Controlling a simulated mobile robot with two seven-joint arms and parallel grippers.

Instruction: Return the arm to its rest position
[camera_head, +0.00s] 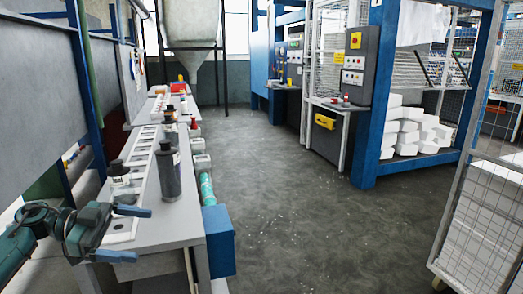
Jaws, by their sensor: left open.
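My left arm comes in at the lower left, and its left gripper (143,234) is open with its two blue fingers apart. Nothing shows between the fingers. The gripper is at the near end of a long grey bench (165,238). A dark grey bottle (168,172) stands upright on the bench, beyond the fingers and apart from them. A second bottle (120,182), with a dark cap and a pale label, stands just behind the gripper; its lower part is partly hidden. My right gripper is not in view.
More bottles and small items stand along the bench. A blue box (219,240) is at its right side. A blue-framed press (362,140) with white foam blocks (404,130) stands at the right. A mesh cart (485,215) is at the right edge. The middle floor is clear.

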